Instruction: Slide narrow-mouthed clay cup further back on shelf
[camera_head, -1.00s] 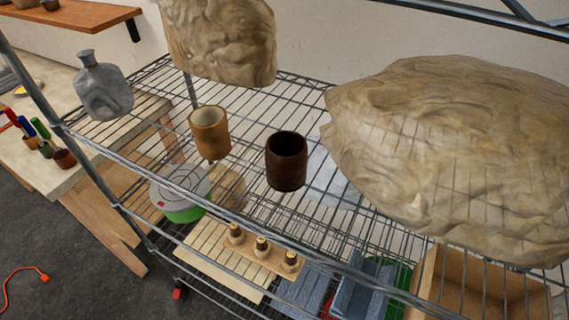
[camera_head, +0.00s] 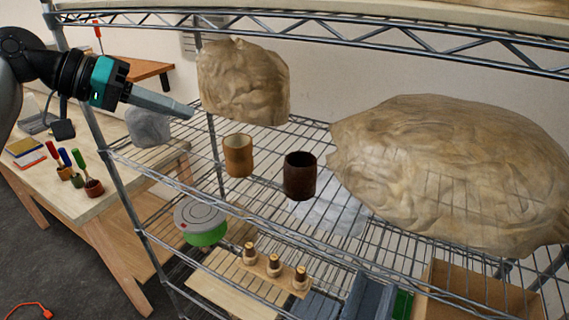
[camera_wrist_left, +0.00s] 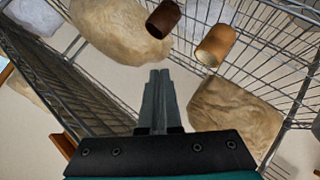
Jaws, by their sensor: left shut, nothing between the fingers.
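Two open cups stand upright on the wire shelf (camera_head: 265,190). One is an ochre clay cup (camera_head: 238,155); the other is a dark brown clay cup (camera_head: 300,176) to its right. I cannot tell for sure which has the narrower mouth. The left wrist view also shows the ochre cup (camera_wrist_left: 216,45) and the dark cup (camera_wrist_left: 163,19) beyond the fingertips. My left gripper (camera_head: 188,112) is shut and empty, up and left of the ochre cup, apart from both cups. In the left wrist view its fingers (camera_wrist_left: 159,75) are together. My right gripper is not in view.
A tall clay lump (camera_head: 243,82) stands behind the ochre cup, and a large one (camera_head: 450,170) lies right of the dark cup. A shelf post (camera_head: 108,165) and upper rail (camera_head: 330,38) border the shelf.

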